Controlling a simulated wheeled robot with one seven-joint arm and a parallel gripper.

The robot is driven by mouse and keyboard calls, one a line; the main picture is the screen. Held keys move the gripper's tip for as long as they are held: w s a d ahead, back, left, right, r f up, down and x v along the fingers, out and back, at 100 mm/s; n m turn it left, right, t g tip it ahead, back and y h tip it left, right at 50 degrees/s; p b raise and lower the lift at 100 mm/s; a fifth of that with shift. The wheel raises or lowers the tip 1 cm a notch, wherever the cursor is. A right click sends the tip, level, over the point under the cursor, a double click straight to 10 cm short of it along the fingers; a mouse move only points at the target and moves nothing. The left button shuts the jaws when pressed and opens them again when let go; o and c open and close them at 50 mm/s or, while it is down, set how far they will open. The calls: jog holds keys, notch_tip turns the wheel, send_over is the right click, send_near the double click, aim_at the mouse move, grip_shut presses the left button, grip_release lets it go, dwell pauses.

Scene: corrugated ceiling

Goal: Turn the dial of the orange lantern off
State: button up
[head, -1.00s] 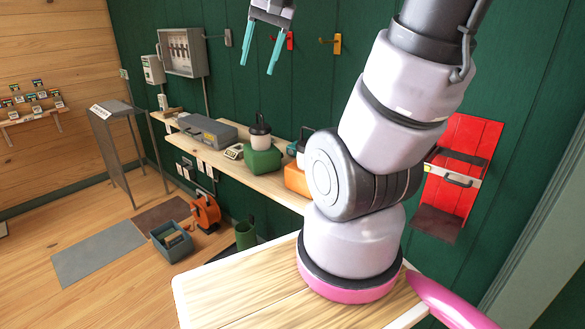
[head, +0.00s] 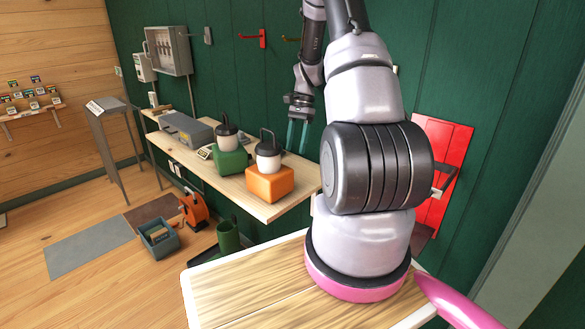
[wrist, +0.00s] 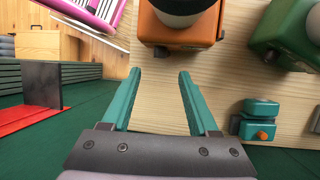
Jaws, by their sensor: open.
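The orange lantern (head: 270,183) stands upright at the right end of the wooden wall shelf, with a white globe and a dark top handle. It also shows at the top of the wrist view (wrist: 180,32), cut off by the frame edge. A small dark knob (wrist: 161,52) sits on its near face there; I cannot tell whether it is the dial. My gripper (head: 297,136) hangs fingers-down beyond the lantern, near the wall. Its teal fingers are apart and empty in the wrist view (wrist: 158,75), clear of the lantern.
A green lantern (head: 229,160) stands to the left of the orange one. A small teal box with an orange button (wrist: 262,134) lies on the shelf behind. A grey case (head: 187,130) is farther left. A red wall panel (head: 437,170) is at right.

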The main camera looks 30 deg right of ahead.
jog(key=x, duration=0.8)
grip_shut()
